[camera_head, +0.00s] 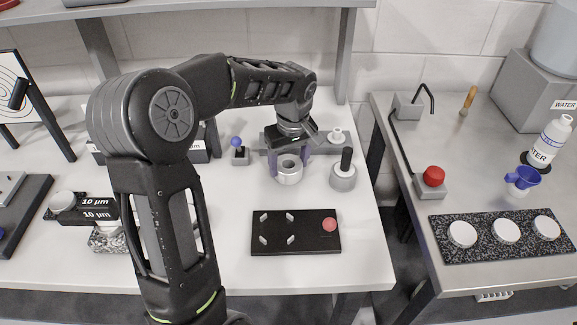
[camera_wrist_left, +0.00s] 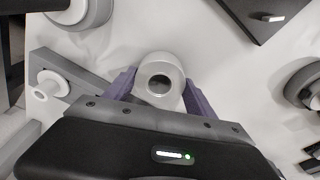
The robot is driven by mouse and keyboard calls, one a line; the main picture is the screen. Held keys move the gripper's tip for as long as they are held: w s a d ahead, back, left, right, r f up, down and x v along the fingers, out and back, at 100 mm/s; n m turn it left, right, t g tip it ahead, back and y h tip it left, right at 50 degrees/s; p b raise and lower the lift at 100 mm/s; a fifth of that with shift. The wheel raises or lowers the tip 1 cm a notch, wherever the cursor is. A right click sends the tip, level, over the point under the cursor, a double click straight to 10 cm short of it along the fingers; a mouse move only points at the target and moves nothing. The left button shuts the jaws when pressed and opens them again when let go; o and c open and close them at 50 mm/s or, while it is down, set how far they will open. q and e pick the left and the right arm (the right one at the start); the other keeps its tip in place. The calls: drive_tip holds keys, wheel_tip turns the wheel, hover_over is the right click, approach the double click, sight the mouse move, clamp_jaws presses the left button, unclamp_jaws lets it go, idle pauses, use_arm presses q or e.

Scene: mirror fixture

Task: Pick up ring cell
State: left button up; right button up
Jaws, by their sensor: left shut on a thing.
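The ring cell (camera_head: 289,171) is a short silver cylinder with a round hole in its top. It is on or just above the white table, behind the black plate; I cannot tell whether it touches the table. My left gripper (camera_head: 289,160) reaches down over it, with a purple finger on each side. In the left wrist view the ring cell (camera_wrist_left: 160,80) sits between the two purple fingers (camera_wrist_left: 160,92), which are shut on it. My right gripper is in neither view.
A black plate (camera_head: 270,241) with small pegs and a red disc lies in front. A grey cylinder with a black handle (camera_head: 344,176) stands close on the right. A blue-knobbed piece (camera_head: 238,150) is on the left. White table is clear around the plate.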

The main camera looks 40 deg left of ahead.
use_arm(q)
drive_tip(key=shift+r, duration=0.15)
wheel_tip(320, 180, up, 10)
drive_tip(key=shift+b, duration=0.45)
drive_tip(key=shift+f, duration=0.2)
